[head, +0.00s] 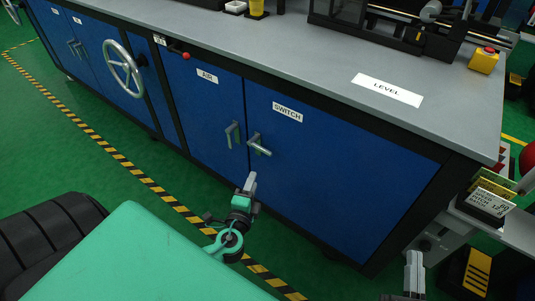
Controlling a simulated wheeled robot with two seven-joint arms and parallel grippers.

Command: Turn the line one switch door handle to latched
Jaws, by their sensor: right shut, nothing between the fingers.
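The SWITCH door (330,165) is a blue cabinet door under the grey bench, with a white label (287,113). Its grey lever handle (260,149) sits near the door's left edge and slants down to the right. My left gripper (251,181) is below the handle and appears apart from it, with its light grey fingers pointing up. Whether its fingers are parted is not clear from this angle. My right gripper (414,259) is at the lower right, away from the handle, shut and empty.
The AIR door (203,110) with its own handle (232,134) is just left. A handwheel (122,69) and a red-knobbed lever (184,55) stick out further left. A sign stand (484,205) is at the right. Striped tape (120,160) marks the green floor.

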